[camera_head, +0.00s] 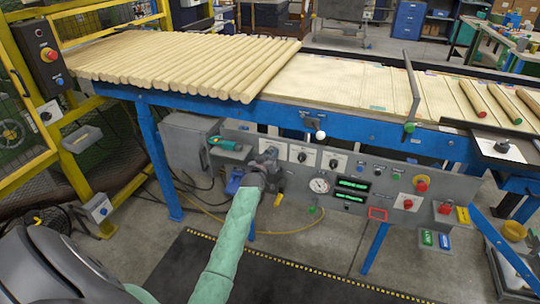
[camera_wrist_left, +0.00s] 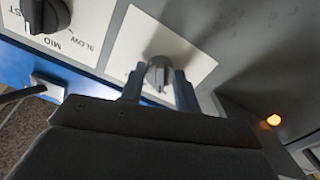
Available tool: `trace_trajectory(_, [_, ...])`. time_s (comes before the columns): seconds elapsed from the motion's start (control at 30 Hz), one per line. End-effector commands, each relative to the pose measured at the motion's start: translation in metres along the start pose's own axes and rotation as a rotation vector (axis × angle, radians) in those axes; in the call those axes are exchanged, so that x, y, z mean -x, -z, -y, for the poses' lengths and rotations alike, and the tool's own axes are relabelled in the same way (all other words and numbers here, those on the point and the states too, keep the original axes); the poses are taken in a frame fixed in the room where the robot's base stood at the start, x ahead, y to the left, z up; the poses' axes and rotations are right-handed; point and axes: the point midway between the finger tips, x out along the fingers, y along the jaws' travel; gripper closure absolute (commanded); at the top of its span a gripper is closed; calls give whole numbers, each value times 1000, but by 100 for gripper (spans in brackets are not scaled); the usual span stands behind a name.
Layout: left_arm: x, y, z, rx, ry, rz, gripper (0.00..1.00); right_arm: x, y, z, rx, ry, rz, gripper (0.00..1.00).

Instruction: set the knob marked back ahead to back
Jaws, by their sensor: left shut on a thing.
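My left gripper (camera_head: 268,163) is at the leftmost white plate on the grey control panel, below the conveyor. In the left wrist view, my left gripper (camera_wrist_left: 158,92) is shut on a dark grey knob (camera_wrist_left: 158,70), with one finger on each side of it. The knob sits on a white plate (camera_wrist_left: 140,37). A light mark shows at the knob's lower end, between the fingers. I cannot read the plate's lettering, as the gripper covers part of it. My right gripper is not in view.
A neighbouring knob (camera_wrist_left: 45,14) has a plate reading MID and SLOW. Another knob plate (camera_head: 334,162), a gauge (camera_head: 319,185), green displays (camera_head: 352,189) and a red button (camera_head: 421,183) lie to the right. Wooden rods (camera_head: 190,60) cover the conveyor's left part. An orange light (camera_wrist_left: 273,120) glows nearby.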

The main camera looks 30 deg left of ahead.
Motion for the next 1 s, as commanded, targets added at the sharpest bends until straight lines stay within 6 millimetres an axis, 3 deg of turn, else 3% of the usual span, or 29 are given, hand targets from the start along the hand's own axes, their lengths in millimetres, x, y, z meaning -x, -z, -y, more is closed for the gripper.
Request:
trace_trajectory(0.2, [0,0,0,1,0,0,91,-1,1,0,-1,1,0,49])
trace_trajectory(0.23, [0,0,0,1,0,0,62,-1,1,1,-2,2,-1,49])
trace_trajectory(0.3, [0,0,0,0,0,0,48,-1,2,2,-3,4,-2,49])
trace_trajectory(0.33, [0,0,0,0,0,0,46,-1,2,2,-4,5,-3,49])
trace_trajectory(0.67, [3,-1,0,0,0,0,46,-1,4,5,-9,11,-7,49])
trace_trajectory(1.0, [47,-3,0,-1,0,1,46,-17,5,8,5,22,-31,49])
